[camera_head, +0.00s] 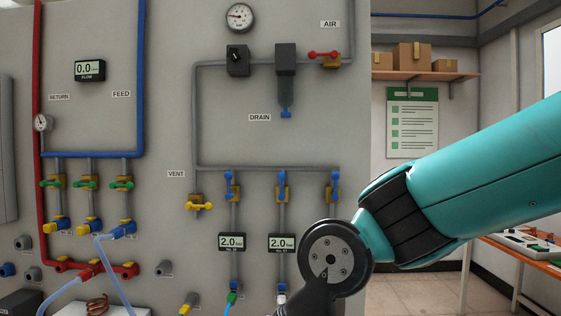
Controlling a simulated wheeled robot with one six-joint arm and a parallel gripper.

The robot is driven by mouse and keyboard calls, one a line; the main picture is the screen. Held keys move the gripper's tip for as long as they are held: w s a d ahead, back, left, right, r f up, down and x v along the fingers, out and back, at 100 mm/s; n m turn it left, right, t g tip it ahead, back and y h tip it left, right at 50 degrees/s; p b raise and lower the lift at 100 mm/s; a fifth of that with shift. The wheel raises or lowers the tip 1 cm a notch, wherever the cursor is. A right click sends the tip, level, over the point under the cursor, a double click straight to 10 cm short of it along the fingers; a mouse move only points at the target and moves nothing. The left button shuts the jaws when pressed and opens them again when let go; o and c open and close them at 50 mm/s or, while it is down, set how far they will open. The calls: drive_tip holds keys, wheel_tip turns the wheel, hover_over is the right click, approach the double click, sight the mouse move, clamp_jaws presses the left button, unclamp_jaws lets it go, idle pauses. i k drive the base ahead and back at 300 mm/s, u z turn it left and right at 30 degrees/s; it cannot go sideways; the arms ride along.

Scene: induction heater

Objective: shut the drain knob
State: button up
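The drain knob (286,113) is a small blue piece at the bottom of the dark filter bowl (286,92), in the upper middle of the head view. A DRAIN label (260,117) is on the grey panel to its left. The knob is in plain view and nothing touches it. I cannot tell from its look whether it is open or shut. My teal arm comes in from the right, and its dark wrist is low in the view, well below the knob. My gripper's fingers are out of view below the bottom edge.
A red-handled AIR valve (324,55) is to the filter's upper right, and a black regulator (237,60) is to its left. Below run a grey pipe (265,168), blue-handled valves (282,187) and two displays (232,242). The panel around the knob is clear.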

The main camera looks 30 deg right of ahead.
sight(285, 115)
drive_tip(key=z, duration=0.6)
drive_tip(key=i, duration=0.35)
drive_tip(key=z, duration=0.45)
